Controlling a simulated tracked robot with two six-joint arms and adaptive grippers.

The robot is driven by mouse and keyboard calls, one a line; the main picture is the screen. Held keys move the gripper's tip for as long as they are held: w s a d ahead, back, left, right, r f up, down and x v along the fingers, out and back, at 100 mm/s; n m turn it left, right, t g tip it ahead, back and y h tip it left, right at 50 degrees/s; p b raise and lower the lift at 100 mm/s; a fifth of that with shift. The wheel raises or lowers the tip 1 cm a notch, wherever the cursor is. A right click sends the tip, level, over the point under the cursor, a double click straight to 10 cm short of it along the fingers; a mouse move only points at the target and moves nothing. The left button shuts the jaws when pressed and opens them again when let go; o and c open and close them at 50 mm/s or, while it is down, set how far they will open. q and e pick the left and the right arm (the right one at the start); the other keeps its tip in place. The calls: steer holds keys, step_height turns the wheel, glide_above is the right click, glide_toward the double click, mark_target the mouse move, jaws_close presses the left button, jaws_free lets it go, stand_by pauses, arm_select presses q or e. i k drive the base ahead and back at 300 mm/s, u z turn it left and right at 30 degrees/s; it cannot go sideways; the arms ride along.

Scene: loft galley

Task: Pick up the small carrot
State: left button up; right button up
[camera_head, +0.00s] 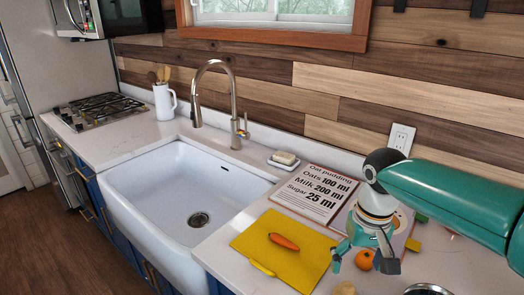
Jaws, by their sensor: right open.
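The small carrot (284,241) is orange and lies on a yellow cutting board (305,265) on the counter right of the sink. My right gripper (362,262) comes in from the right and points down over the counter. It is open, with its fingers spread and apart from the carrot, to the right of it. Nothing shows held in it. My left gripper is not in view.
A round orange fruit (365,260) shows between the right gripper's fingers in the picture. A recipe sheet (310,193) lies behind the board, and a soap dish (283,161) stands by the wall. The white sink (175,185) is empty; a tall faucet (233,105) rises behind it.

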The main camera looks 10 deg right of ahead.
mark_target(277, 238)
steer(key=k, duration=1)
